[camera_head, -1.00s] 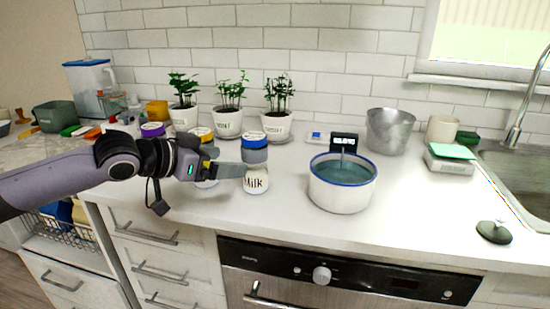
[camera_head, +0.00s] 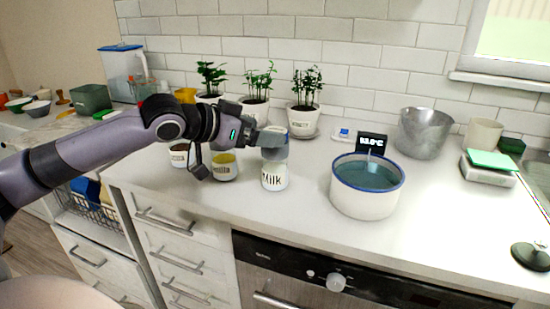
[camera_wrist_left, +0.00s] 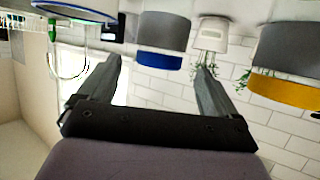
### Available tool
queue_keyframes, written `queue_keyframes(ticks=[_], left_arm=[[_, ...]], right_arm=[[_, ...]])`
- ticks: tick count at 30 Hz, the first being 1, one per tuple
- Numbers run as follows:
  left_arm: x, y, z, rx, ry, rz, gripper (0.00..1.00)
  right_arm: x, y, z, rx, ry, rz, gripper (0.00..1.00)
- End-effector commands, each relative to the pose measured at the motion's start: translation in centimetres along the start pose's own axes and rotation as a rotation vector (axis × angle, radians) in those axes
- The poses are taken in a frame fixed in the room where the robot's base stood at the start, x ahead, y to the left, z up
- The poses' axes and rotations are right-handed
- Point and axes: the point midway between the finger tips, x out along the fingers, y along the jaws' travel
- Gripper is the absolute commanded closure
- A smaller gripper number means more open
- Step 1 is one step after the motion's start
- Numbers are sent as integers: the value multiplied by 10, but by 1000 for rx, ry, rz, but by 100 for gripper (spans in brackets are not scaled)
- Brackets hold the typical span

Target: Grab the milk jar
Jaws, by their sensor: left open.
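The milk jar (camera_head: 274,178) stands upright on the white counter, with a white "Milk" label, a grey upper part and a blue lid. In the left wrist view its grey body and blue lid (camera_wrist_left: 160,60) show upside down, in line with the gap between my fingers. My left gripper (camera_head: 268,140) is at the height of the jar's upper part, and a finger covers part of it in the head view. In the wrist view the fingers (camera_wrist_left: 158,75) are spread apart with nothing gripped. Whether they flank the jar is hard to tell. My right gripper is not in view.
A jar with a yellow band (camera_head: 224,168) and a dark-filled jar (camera_head: 180,155) stand to the left. A water-filled pot (camera_head: 362,202) stands close on the right. Potted plants (camera_head: 303,118) stand behind. The counter's front edge is clear.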

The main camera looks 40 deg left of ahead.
Motion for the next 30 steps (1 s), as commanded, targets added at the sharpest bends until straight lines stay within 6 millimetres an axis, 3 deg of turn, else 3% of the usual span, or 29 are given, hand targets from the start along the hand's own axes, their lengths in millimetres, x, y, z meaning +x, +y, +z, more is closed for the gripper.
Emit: queue_keyframes(ticks=[12,22,30], left_arm=[[40,2,2,0,2,2,8],[44,2,3,1,1,1,8],[43,2,3,1,1,1,95]], right_arm=[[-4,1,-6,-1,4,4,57],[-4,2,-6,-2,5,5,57],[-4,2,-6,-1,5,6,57]])
